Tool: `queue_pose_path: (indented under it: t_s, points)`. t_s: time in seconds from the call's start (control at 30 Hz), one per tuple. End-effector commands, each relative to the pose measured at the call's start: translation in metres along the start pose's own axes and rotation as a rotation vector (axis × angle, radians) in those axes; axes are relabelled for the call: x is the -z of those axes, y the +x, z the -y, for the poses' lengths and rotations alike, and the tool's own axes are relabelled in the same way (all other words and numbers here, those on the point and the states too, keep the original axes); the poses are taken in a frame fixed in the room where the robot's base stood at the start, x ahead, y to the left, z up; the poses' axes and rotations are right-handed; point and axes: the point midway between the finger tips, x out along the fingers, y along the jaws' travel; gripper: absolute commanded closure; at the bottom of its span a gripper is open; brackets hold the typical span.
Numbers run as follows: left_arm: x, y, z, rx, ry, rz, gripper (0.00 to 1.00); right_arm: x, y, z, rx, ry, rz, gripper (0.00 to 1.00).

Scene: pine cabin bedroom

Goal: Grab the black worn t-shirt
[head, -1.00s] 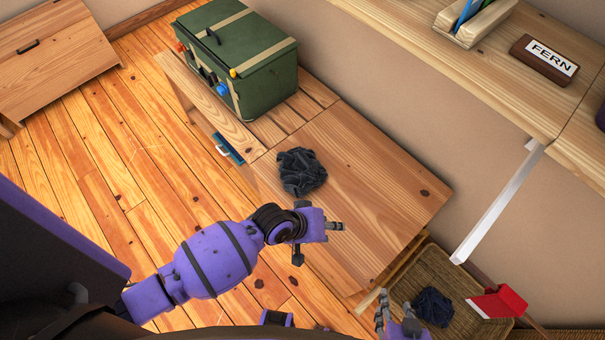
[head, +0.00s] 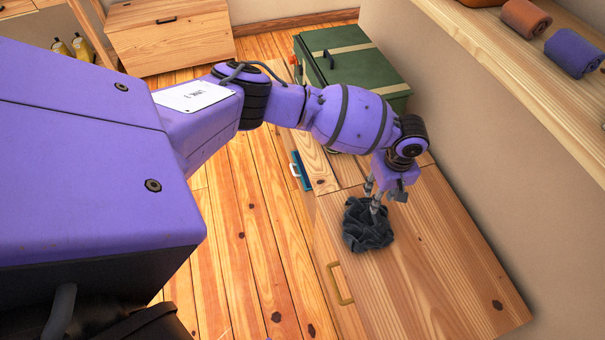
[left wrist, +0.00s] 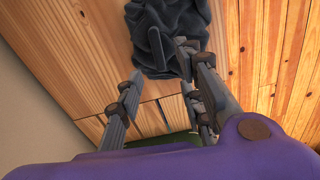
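The black t-shirt (head: 366,228) lies crumpled on the wooden cabinet top (head: 440,255), near its front edge. It also fills the top middle of the left wrist view (left wrist: 168,30). My left gripper (head: 374,204) points down over the shirt, with its fingertips at the cloth. In the left wrist view my left gripper (left wrist: 161,72) has its fingers spread apart, with the shirt just beyond the tips. I cannot tell whether the fingers touch it. My right gripper is not in view.
A green chest (head: 350,62) stands at the back of the cabinet. A wooden shelf (head: 500,75) with rolled cloths (head: 573,52) overhangs the right side. A wooden box (head: 172,40) stands on the floor behind. The cabinet top right of the shirt is clear.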

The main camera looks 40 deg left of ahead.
Motion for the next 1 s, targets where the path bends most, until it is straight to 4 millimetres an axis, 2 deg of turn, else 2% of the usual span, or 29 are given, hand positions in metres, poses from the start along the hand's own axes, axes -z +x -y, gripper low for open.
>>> queue_pose_path:
  t_s: [0.4, 0.7, 0.73, 1.0]
  points:
    - [-0.012, 0.054, -0.004, -0.005, 0.003, -0.001, 0.66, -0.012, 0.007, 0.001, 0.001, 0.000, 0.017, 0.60]
    - [-0.012, 0.059, -0.004, -0.007, 0.005, -0.002, 0.66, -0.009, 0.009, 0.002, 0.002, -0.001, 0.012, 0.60]
    - [-0.012, 0.059, -0.004, -0.007, 0.005, -0.002, 0.67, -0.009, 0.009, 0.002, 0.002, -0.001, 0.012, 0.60]
    - [-0.012, 0.059, -0.004, -0.006, 0.005, -0.001, 1.00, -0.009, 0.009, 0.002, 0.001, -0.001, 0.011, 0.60]
